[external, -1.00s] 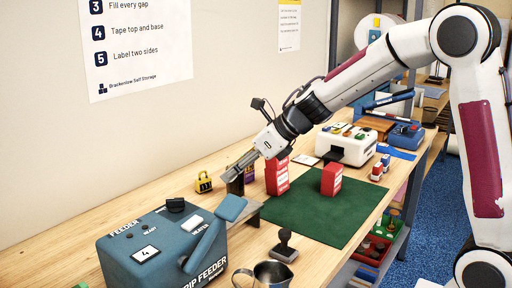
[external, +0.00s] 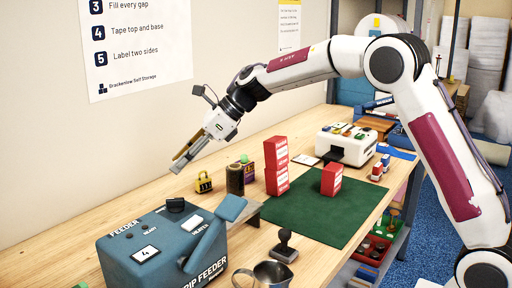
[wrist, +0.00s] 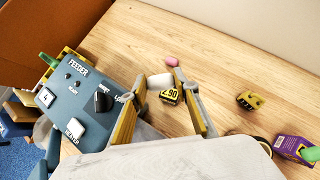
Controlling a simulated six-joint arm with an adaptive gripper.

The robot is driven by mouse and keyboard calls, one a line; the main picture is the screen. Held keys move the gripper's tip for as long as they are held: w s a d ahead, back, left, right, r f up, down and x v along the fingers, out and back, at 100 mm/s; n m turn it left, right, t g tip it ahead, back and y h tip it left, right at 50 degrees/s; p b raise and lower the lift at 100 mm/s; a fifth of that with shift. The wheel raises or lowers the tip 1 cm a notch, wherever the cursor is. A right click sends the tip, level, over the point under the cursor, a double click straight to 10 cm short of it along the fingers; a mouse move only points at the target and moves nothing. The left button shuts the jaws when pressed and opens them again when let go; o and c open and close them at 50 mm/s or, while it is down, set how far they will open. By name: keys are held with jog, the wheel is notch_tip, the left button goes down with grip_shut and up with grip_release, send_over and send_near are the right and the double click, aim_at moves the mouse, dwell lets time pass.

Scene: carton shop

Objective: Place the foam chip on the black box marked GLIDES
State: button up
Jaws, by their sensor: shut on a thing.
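My gripper (external: 180,165) hangs in the air above the bench, left of the yellow item and behind the feeder. In the wrist view a pale, rounded piece that looks like the foam chip (wrist: 160,80) shows between the two fingers; their contact with it is hard to see. It cannot be made out in the external view. A small black and yellow piece reading 2.90 (wrist: 169,97) appears just below it in the wrist view. I cannot read GLIDES on anything, so I cannot tell which item is that black box.
The blue-grey feeder (external: 160,250) stands at the front left. A pink piece (wrist: 172,61) shows near the right fingertip.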

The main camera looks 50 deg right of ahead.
jog(key=shift+w+a+f+n, duration=0.15)
jog(key=shift+w+f, duration=0.15)
jog(key=shift+w, duration=0.15)
jog(key=shift+w+d+f+n, duration=0.15)
jog(key=shift+w+f, duration=0.15)
jog(key=shift+w, duration=0.15)
jog(key=shift+a, duration=0.1)
jog(key=shift+f, duration=2.5)
jog(key=shift+f, duration=2.5)
jog(key=shift+f, duration=0.15)
jog(key=o, duration=0.7)
jog(key=shift+c, duration=0.2)
